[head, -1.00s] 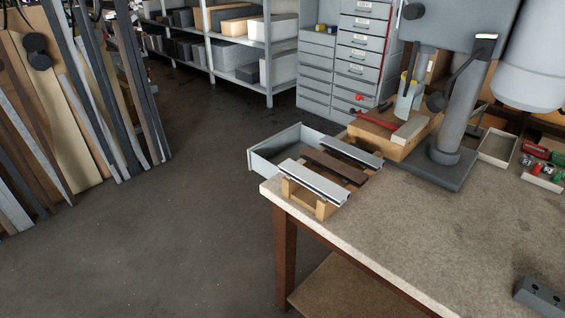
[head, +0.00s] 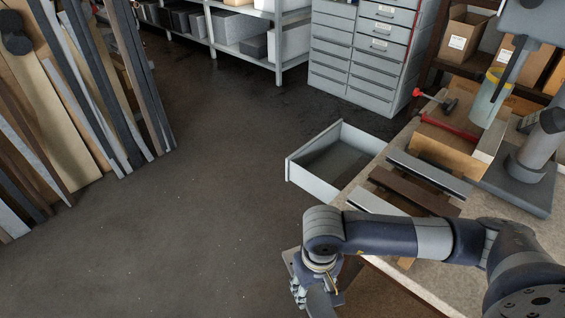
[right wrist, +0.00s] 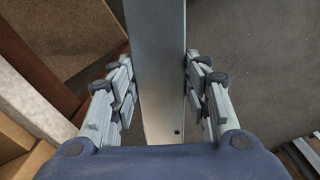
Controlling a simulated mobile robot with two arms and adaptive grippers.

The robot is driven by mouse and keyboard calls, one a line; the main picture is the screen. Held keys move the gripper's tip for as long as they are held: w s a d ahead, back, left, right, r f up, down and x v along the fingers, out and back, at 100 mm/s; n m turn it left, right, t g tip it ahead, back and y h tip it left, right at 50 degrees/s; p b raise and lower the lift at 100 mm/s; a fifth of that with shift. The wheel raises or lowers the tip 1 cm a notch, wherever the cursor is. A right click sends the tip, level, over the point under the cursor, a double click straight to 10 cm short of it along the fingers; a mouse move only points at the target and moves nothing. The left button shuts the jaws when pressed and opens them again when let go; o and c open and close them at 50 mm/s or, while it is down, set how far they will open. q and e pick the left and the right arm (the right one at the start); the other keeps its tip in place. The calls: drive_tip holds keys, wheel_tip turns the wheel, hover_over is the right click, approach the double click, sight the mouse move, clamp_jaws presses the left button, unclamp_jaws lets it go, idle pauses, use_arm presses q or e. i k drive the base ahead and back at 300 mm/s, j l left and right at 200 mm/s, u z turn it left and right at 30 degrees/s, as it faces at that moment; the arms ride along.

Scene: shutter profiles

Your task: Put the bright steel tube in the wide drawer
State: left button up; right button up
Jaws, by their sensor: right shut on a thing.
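My right gripper (head: 312,292) hangs beside the near left edge of the bench, over the floor. In the right wrist view the gripper (right wrist: 159,82) is shut on a long, smooth steel tube (right wrist: 157,40) with a small hole near its lower end. In the head view only a short grey piece of the tube (head: 320,303) shows, partly hidden by my wrist and the picture edge. An open grey drawer (head: 312,184) juts out past the bench's far left end; its visible floor looks empty. My left gripper is out of view.
A grey profile (head: 430,174), a brown one (head: 414,194) and a pale one (head: 372,201) lie on the bench beside the drawer; my arm partly covers them. A wooden block with a red clamp (head: 450,126) stands behind.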

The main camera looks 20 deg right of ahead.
sight(330, 165)
drive_tip(key=i+j+u, duration=0.15)
drive_tip(key=i, duration=0.3)
drive_tip(key=i+j+u, duration=0.2)
drive_tip(key=i, duration=0.3)
drive_tip(key=i+z, duration=0.25)
drive_tip(key=z, duration=0.25)
drive_tip(key=i+z, duration=0.25)
drive_tip(key=z, duration=0.25)
drive_tip(key=i+j+z, duration=0.15)
drive_tip(key=z, duration=0.35)
drive_tip(key=i+j+z, duration=0.15)
drive_tip(key=i+z, duration=0.2)
drive_tip(key=i+j+z, duration=0.5)
drive_tip(key=z, duration=0.25)
